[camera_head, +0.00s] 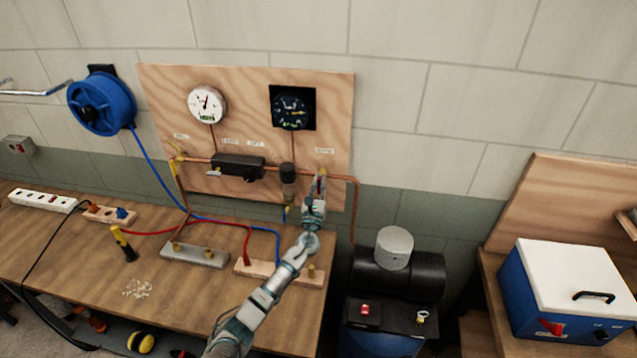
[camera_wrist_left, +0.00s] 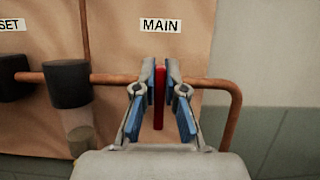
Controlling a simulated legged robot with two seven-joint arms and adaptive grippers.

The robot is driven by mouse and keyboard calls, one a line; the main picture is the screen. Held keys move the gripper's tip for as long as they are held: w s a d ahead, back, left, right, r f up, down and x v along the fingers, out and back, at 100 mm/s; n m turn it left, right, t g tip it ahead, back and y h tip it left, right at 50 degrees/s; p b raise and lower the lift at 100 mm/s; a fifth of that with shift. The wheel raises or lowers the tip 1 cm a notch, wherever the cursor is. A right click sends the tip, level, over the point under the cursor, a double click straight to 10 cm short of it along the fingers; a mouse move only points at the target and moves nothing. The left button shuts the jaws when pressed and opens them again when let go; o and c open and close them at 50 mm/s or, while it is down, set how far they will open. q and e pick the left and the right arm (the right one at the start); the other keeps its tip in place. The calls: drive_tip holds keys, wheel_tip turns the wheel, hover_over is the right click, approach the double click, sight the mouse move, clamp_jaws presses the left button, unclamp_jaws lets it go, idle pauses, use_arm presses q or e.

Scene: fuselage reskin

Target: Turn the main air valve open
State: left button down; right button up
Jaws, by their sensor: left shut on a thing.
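The main air valve shows as a red lever (camera_wrist_left: 159,98) on the copper pipe (camera_wrist_left: 219,83), below the MAIN label (camera_wrist_left: 161,25) in the left wrist view. The lever points down, across the horizontal pipe. My left gripper (camera_wrist_left: 160,90) is shut on the lever, with one blue-padded finger on each side of it. In the head view my left gripper (camera_head: 319,185) is at the right end of the pipe on the plywood board (camera_head: 240,90). It hides most of the valve there. My right gripper is not in view.
A filter bowl (camera_head: 288,183) hangs from the pipe just left of my left gripper. A white gauge (camera_head: 207,104) and a dark gauge (camera_head: 292,108) are above. The bench (camera_head: 70,245) holds hoses and fittings. A black compressor tank (camera_head: 400,274) stands to the right.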

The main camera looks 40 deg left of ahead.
use_arm(q)
drive_tip(key=shift+r+n, duration=0.2)
drive_tip(key=shift+n, duration=0.2)
drive_tip(key=shift+n+y, duration=0.4)
drive_tip(key=shift+n, duration=0.1)
drive_tip(key=n+g+y, duration=0.1)
drive_tip(key=n+g, duration=0.1)
drive_tip(key=n, duration=0.4)
drive_tip(key=a+f+n+g+y, duration=0.1)
drive_tip(key=n+g, duration=0.2)
drive_tip(key=n, duration=0.4)
drive_tip(key=n+g, duration=0.2)
drive_tip(key=n, duration=0.4)
drive_tip(key=shift+s+a+f+n+g+y+b, duration=0.2)
drive_tip(key=shift+s+a+n+g+y+b, duration=0.1)
drive_tip(key=shift+s+g+y+b, duration=0.1)
drive_tip(key=shift+f+n+g, duration=0.2)
drive_tip(key=shift+n+g, duration=0.2)
drive_tip(key=shift+n, duration=0.2)
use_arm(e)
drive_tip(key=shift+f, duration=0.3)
use_arm(q)
drive_tip(key=shift+f, duration=0.1)
